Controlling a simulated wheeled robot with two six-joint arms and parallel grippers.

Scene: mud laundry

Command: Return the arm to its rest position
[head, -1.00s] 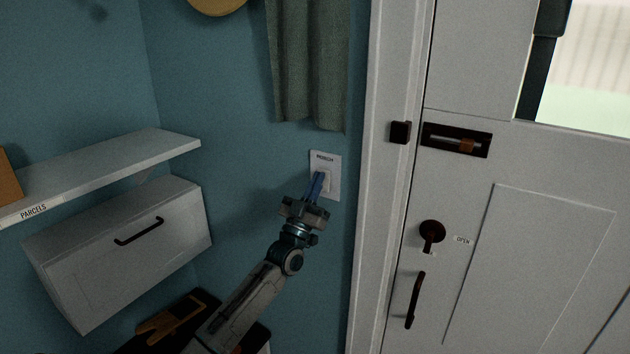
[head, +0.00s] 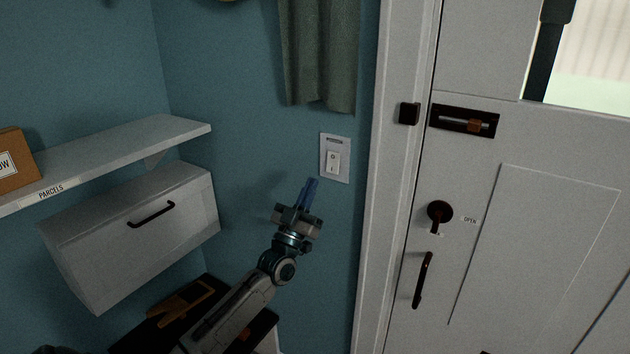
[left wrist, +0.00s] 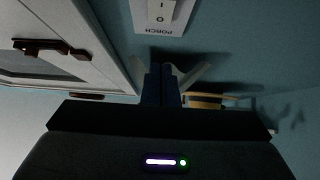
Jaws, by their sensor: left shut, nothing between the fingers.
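My left arm reaches up from the bottom of the head view. Its gripper (head: 308,194) has blue fingers that are shut with nothing between them. The gripper is in front of the blue wall, below and a little left of the white wall switch (head: 333,161), and apart from it. In the left wrist view the shut fingers (left wrist: 161,85) point toward the switch plate (left wrist: 160,15), which appears upside down with the label PORCH. My right gripper is in neither view.
A white door (head: 535,250) with dark handle and latch is at right. A PARCELS shelf (head: 110,155) holds a cardboard box (head: 14,160) above a white cabinet (head: 135,235) at left. A green curtain (head: 320,55) hangs above the switch. A dark surface with a tan item (head: 185,302) is low left.

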